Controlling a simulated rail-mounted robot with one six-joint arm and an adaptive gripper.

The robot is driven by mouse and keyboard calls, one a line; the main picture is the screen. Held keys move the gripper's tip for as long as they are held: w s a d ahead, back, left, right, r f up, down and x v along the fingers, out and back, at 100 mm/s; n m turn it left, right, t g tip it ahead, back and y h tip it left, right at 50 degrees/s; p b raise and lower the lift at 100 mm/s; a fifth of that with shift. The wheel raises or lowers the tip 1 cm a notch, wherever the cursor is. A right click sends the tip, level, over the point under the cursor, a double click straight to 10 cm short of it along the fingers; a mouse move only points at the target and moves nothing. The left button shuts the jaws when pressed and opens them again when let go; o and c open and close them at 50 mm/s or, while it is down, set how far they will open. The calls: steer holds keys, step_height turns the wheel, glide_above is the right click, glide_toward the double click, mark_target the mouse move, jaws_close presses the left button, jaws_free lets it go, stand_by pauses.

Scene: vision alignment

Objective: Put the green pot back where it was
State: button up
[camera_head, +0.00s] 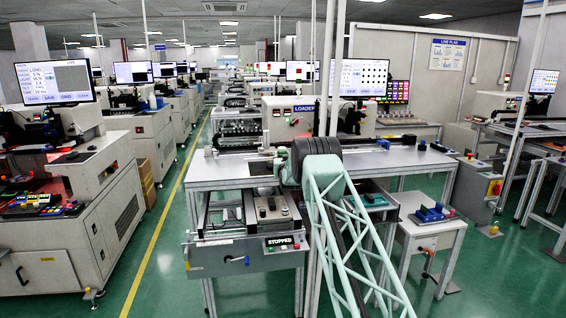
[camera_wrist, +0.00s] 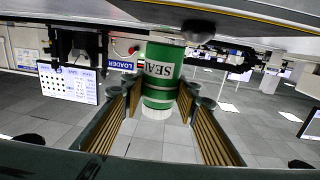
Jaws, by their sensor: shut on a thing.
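The green pot (camera_wrist: 165,60) shows in the wrist view, a green cylinder with a pale band and a white label reading SEAL, upside down in this picture. My gripper (camera_wrist: 160,96) is shut on it, with a ribbed finger at each side of the pot. In the head view my arm reaches over the middle workbench (camera_head: 225,178), and the pot cannot be made out there. I cannot tell whether the pot touches the bench.
A LOADER machine (camera_head: 290,118) and a monitor (camera_head: 358,77) stand behind. A small side table (camera_head: 432,228) holding a blue fixture is at right.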

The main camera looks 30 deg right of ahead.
steer(key=shift+d+x, duration=0.15)
steer(key=shift+x, duration=0.5)
steer(key=shift+d+x, duration=0.15)
steer(key=shift+x, duration=0.55)
steer(key=shift+f, duration=0.1)
steer(key=shift+d+f+b, duration=0.1)
steer(key=shift+f+b, duration=0.45)
steer(key=shift+f, duration=1.2)
steer(key=shift+f, duration=0.2)
steer(key=o, duration=1)
steer(key=shift+r, duration=0.2)
steer(key=p+v, duration=0.1)
steer(key=v, duration=1.1)
